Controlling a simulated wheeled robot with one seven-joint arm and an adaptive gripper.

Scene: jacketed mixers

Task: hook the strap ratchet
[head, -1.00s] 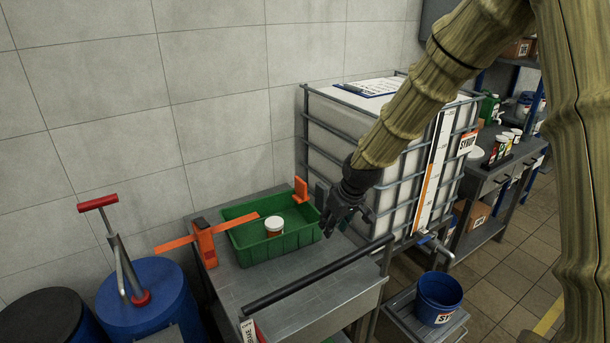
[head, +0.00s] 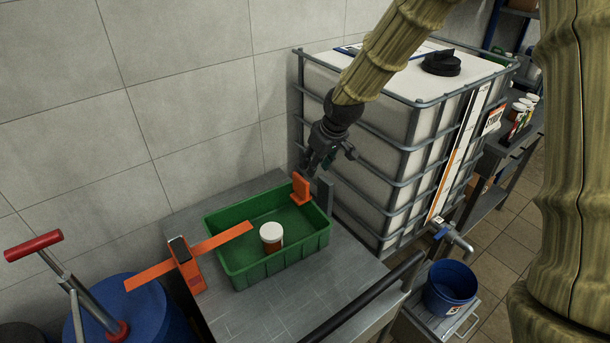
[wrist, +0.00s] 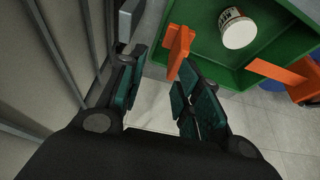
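An orange hook piece (head: 301,188) stands at the crate's far right corner, beside a grey upright plate (head: 325,194). My gripper (head: 318,170) is above and just behind that corner, empty. In the wrist view its fingers (wrist: 160,92) are spread apart, with the orange hook piece (wrist: 180,48) beyond the right finger.
A white-lidded jar (head: 271,236) stands in the crate on the metal table (head: 262,324). A caged white tank (head: 385,130) is close on the right of my gripper, and the tiled wall is behind. A dark rail (head: 365,298) runs along the table's front.

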